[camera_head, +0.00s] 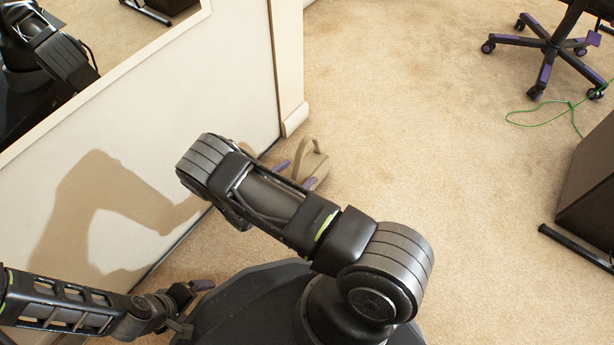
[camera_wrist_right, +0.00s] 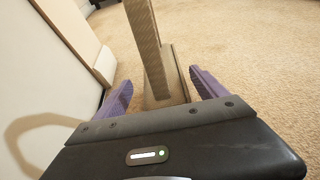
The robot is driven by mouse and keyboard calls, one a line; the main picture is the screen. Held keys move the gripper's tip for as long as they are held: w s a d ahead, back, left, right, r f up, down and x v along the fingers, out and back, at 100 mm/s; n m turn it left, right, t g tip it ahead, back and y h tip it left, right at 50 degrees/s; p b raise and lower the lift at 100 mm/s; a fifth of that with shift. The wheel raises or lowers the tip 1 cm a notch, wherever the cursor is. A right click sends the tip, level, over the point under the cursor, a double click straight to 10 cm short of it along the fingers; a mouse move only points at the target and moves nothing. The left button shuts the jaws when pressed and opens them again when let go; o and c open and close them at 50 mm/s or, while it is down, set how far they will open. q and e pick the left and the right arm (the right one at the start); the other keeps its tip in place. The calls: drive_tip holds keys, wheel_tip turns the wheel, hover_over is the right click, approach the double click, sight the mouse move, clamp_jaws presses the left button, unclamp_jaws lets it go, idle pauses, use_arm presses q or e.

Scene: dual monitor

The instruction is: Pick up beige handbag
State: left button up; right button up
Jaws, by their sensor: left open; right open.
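The beige handbag (camera_head: 318,160) stands on the carpet beside the white wall, with its looped handle up. In the right wrist view the handbag (camera_wrist_right: 151,50) rises beyond and between the two purple fingers, its handle upright. My right gripper (camera_head: 295,174) is open at the handbag, partly hidden behind my own arm in the head view. In the right wrist view its fingers (camera_wrist_right: 165,90) are apart, with the bag between them; I cannot tell whether they touch it. My left gripper (camera_head: 199,288) is open and empty at the lower left, away from the bag.
The white wall (camera_head: 225,85) and its protruding post (camera_head: 289,65) stand close to the left of the bag. A wheeled chair base (camera_head: 549,42) is at the upper right, with a green cable (camera_head: 545,123) near it. Carpet (camera_head: 430,130) right of the bag is clear.

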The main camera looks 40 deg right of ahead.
sight(306, 166)
drive_tip(key=shift+w+d+f+b, duration=0.1)
drive_tip(key=shift+d+f+b, duration=0.15)
drive_tip(key=shift+d+b, duration=0.15)
drive_tip(key=b+x, duration=0.2)
drive_tip(key=x, duration=0.1)
drive_tip(key=shift+d+f, duration=0.15)
drive_tip(key=shift+d, duration=0.1)
drive_tip(key=shift+w+d, duration=0.15)
drive_tip(key=shift+d, duration=0.25)
drive_tip(key=shift+c, duration=0.3)
clamp_jaws()
idle(0.4)
